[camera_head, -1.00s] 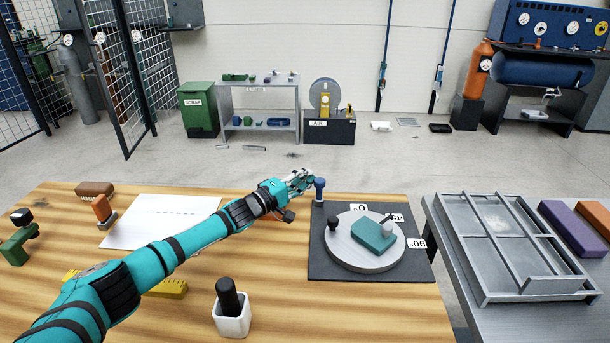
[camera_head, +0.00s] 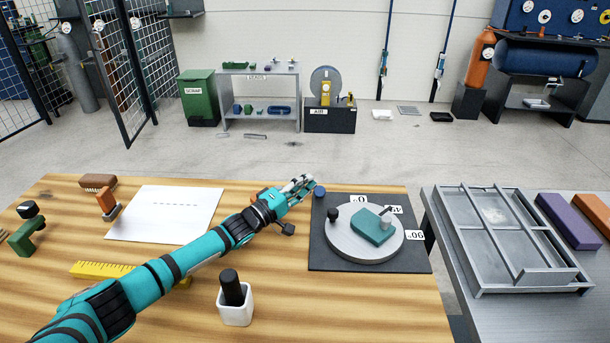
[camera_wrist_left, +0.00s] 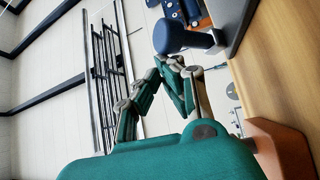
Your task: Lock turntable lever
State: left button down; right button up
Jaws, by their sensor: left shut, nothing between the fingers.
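The turntable (camera_head: 345,248) is a round grey disc on a dark square base (camera_head: 322,262), with a teal block (camera_head: 372,227) on top. A blue-knobbed lever (camera_head: 319,192) stands at the base's far left corner. In the wrist view the lever (camera_wrist_left: 178,38) shows its wide knob and narrower neck, close to the fingers. My left gripper (camera_head: 306,183) is shut and empty just left of the knob in the head view; its fingers (camera_wrist_left: 180,88) also show in the wrist view. I cannot tell whether they touch the lever. My right gripper is out of view.
A black knob (camera_head: 332,215) stands on the disc's left. A white cup with a black handle (camera_head: 235,312), a yellow ruler (camera_head: 95,270) and white paper (camera_head: 150,225) lie around my arm. A grey metal frame (camera_head: 475,265) is on the right table.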

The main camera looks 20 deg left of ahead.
pick_arm(q)
jog(key=shift+s+d+f, duration=0.15)
jog(key=shift+s+f, duration=0.4)
jog(key=shift+s, duration=0.05)
jog(key=shift+s+f, duration=0.15)
jog(key=shift+f, duration=0.1)
notch_tip(320, 180, up, 11)
jog(key=shift+f, duration=0.2)
dwell(0.5)
